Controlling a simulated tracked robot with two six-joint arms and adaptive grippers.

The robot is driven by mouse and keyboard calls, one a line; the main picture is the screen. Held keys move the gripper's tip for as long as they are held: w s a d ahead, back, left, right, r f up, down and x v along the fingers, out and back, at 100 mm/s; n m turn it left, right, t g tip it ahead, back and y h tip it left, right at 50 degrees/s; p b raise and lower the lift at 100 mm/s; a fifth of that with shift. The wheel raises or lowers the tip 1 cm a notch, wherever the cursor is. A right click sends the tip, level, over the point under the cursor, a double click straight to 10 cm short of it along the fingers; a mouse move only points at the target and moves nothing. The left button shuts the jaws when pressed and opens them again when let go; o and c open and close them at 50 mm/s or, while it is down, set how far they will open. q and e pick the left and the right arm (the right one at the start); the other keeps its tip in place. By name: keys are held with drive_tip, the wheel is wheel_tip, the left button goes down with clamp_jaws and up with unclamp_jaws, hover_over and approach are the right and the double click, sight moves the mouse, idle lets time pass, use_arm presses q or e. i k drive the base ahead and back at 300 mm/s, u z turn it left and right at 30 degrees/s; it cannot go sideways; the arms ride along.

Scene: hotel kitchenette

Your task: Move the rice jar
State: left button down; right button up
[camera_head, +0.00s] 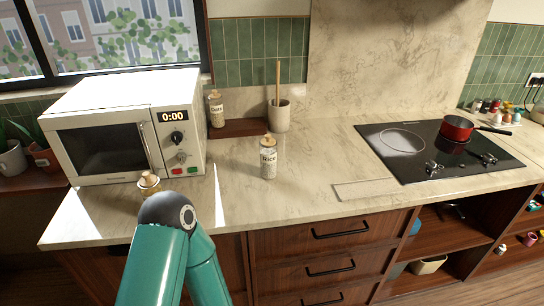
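The rice jar (268,162), a clear jar with a cork-like stopper and a "Rice" label, stands upright on the pale stone counter (310,160), near the middle of the picture. Nothing touches it. A teal arm link of mine rises from the bottom left, with its dark joint over the counter's front edge, to the left of the jar and apart from it. Neither of my grippers shows.
A white microwave (95,140) stands at left. A small stoppered jar (148,181) is partly hidden by my arm. Behind the rice jar are another labelled jar (216,111) and a utensil pot (279,117). A red pan (456,129) sits on the black hob (400,165).

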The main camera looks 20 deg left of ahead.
sight(267, 155)
drive_tip(key=u, duration=1.5)
drive_tip(key=i, duration=0.1)
drive_tip(key=z, duration=2.7)
drive_tip(key=k, duration=1.3)
drive_tip(key=u, duration=0.5)
drive_tip(key=i, duration=0.95)
drive_tip(key=u, duration=0.1)
